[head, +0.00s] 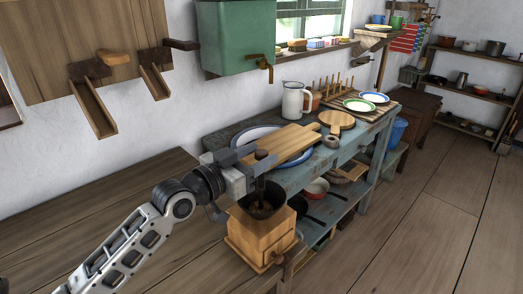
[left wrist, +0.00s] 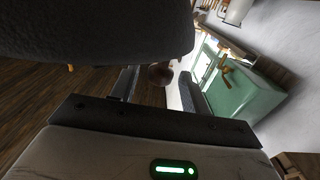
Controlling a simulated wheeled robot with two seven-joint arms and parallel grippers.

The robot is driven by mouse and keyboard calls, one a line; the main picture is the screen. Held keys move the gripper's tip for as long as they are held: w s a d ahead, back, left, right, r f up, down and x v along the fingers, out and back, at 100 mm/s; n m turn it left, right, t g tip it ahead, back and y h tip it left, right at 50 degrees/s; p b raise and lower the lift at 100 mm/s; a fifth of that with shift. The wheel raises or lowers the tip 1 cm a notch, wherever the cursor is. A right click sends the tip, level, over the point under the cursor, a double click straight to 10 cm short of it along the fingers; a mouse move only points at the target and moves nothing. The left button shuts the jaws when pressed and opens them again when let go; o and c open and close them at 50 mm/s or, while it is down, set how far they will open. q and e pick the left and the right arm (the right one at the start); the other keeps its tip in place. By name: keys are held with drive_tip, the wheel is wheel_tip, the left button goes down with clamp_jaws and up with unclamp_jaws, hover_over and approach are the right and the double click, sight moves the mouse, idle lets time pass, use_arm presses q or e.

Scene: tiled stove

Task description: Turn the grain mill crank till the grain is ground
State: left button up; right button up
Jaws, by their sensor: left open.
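The grain mill (head: 255,242) is a light wooden box with a dark metal hopper (head: 277,207) on top, at the end of the wooden worktop. The dark brown crank knob (head: 261,155) shows above the hopper, at my left gripper (head: 246,160). In the left wrist view, the knob (left wrist: 160,75) is between the two open fingers of my left gripper (left wrist: 160,90), with space beside it. My left gripper hides part of the crank arm. Any grain deep in the hopper is hard to make out. My right gripper is not in view.
A blue-grey table behind the mill holds a cutting board (head: 283,146), blue-rimmed plates, a white jug (head: 296,100) and a round board (head: 337,120). A green tank (head: 235,38) with a tap hangs on the wall. The worktop (head: 110,225) at left is mostly clear.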

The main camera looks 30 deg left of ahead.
use_arm(q)
drive_tip(key=shift+w+d, duration=0.25)
drive_tip(key=shift+w, duration=0.45)
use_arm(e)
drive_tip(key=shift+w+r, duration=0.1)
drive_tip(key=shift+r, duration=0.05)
